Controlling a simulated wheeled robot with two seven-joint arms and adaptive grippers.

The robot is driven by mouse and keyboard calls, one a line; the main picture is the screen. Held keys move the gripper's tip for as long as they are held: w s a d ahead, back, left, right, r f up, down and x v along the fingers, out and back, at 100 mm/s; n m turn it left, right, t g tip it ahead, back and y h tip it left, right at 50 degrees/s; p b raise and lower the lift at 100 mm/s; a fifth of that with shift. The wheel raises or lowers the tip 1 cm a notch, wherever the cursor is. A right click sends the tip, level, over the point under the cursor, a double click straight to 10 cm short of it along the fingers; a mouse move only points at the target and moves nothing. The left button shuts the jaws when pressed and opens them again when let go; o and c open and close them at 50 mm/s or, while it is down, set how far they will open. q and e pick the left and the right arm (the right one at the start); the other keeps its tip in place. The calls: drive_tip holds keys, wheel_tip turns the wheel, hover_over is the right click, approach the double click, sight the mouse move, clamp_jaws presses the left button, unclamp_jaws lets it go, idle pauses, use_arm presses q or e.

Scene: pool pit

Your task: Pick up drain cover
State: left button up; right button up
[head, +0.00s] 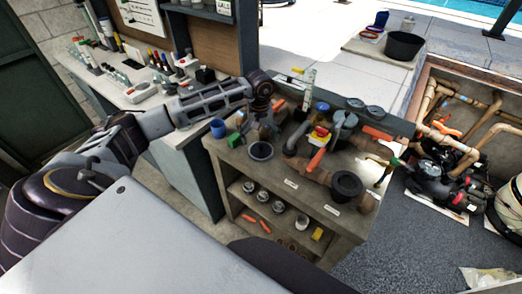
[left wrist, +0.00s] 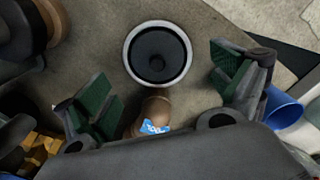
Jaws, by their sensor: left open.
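A round dark disc with a pale rim, which looks like the drain cover (head: 261,151), lies near the left front of the workbench top. In the left wrist view the drain cover (left wrist: 157,53) shows whole at upper middle, with a small knob or hole near its centre. My left gripper (head: 262,128) is over the bench just behind it in the head view. In the left wrist view the left gripper (left wrist: 166,92) has its green-padded fingers wide apart, with nothing held. The cover lies beyond the fingertips, apart from them. My right gripper is not in view.
A brown fitting with a blue label (left wrist: 155,118) lies between the fingers' lines, close to the cover. A blue cup (head: 218,127) stands at left. Pipes, a black cup (head: 347,184) and orange-handled parts crowd the bench's right. The bench front edge (head: 290,185) is near the cover.

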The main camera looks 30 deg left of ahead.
sight(261, 145)
use_arm(q)
drive_tip(key=shift+d+f+p, duration=0.1)
drive_tip(key=shift+f+p, duration=0.3)
drive_tip(key=shift+f, duration=0.4)
drive_tip(key=shift+w+f+p, duration=0.1)
drive_tip(key=shift+f+p, duration=0.4)
drive_tip(key=shift+f, duration=1.35)
drive_tip(key=shift+c, duration=0.3)
drive_tip(key=c, duration=1.2)
drive_tip(key=shift+o, duration=0.2)
drive_tip(key=shift+r, duration=0.2)
wheel_tip(261, 145, up, 8)
drive_tip(key=shift+f+b, duration=0.2)
drive_tip(key=shift+b, duration=0.75)
drive_tip(key=shift+r, duration=1.05)
